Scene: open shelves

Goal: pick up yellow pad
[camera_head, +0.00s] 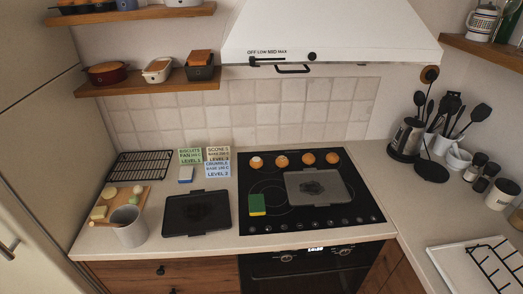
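A small pad (257,205), green on top with a yellow lower edge, lies on the front left of the black cooktop (300,218). It is the only pad with yellow that I can make out. Nothing covers it. A dark tray (320,187) with a blackened patch lies just to its right on the cooktop. Neither of my grippers is in view.
Several orange-brown round items (281,160) line the cooktop's back. A black tray (197,213), a grey cup (129,226) and a board (122,201) stand left. Label cards (217,169) stand behind. The range hood (330,35) overhangs. A kettle (407,138) stands right.

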